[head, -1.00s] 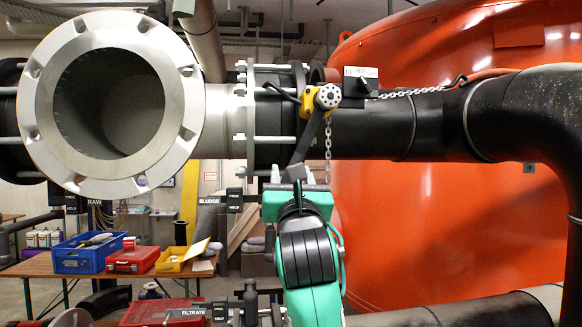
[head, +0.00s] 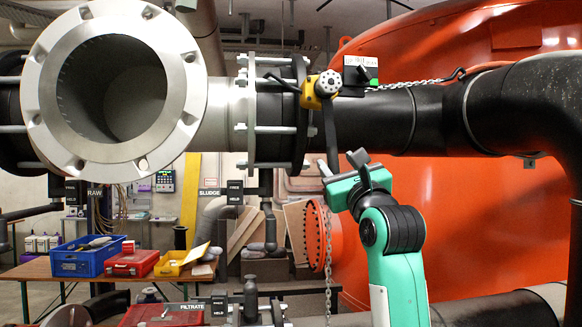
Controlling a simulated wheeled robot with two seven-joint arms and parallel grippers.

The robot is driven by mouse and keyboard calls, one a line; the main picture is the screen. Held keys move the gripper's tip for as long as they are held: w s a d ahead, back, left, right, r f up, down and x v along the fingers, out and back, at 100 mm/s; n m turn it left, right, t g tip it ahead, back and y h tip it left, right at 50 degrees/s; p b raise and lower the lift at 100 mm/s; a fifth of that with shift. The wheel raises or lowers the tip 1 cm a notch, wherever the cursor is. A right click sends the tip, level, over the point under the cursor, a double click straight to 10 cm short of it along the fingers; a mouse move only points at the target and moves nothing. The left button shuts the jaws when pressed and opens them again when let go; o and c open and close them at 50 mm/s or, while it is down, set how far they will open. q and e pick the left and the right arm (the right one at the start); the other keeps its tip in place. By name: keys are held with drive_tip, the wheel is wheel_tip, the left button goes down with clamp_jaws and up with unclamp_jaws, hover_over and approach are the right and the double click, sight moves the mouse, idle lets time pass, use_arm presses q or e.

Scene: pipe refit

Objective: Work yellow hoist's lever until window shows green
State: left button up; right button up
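The yellow hoist (head: 318,91) hangs beside the flange at the left end of the black pipe. Its dark lever (head: 331,135) points almost straight down. The small dark box with the window (head: 357,76) sits on the pipe to the right of the hoist, and a green patch (head: 374,82) shows at its right side. My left gripper (head: 342,164), teal with grey fingers, is at the lever's lower end. Its fingers stand apart, with the lever end near the left finger; whether they touch is unclear. My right gripper is not in view.
A chain (head: 415,84) runs from the box to the right along the pipe, and another hangs down (head: 328,250). A large open flange (head: 40,100) fills the upper left. The orange tank (head: 470,220) stands behind. A table with a blue crate (head: 82,262) is at lower left.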

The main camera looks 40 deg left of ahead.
use_arm(q)
drive_tip(key=shift+s+d+f+b, duration=0.15)
drive_tip(key=shift+d+f+b, duration=0.15)
drive_tip(key=shift+f+b, duration=0.05)
drive_tip(key=b+v, duration=0.4)
drive_tip(key=v, duration=0.4)
drive_tip(key=shift+s+d+r, duration=0.1)
idle(0.3)
